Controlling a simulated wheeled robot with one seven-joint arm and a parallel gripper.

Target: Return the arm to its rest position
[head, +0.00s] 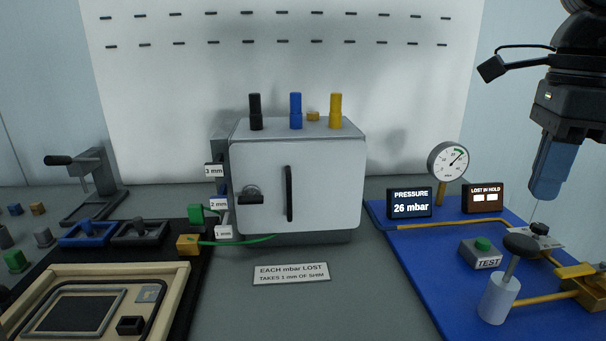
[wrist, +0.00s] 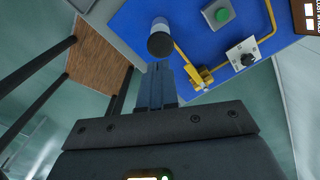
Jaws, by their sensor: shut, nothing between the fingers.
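My gripper (head: 547,170) hangs at the upper right of the head view, above the blue test board (head: 423,268), its blue fingers pointing down. The fingers are together with nothing between them. In the wrist view the shut fingers (wrist: 156,82) point toward the edge of the blue board (wrist: 195,32). A grey cylinder with a dark round top (wrist: 160,40) stands on the board just beyond the fingertips in that picture. My gripper looks clear of everything around it.
The board carries a gauge (head: 448,162), a pressure display (head: 409,203) reading 26 mbar, a second display (head: 482,198), a green TEST button (head: 482,246) and a black-knobbed lever (head: 515,250). A grey cabinet (head: 330,175) with a closed door stands mid-table. A beige-framed panel (head: 180,290) lies left.

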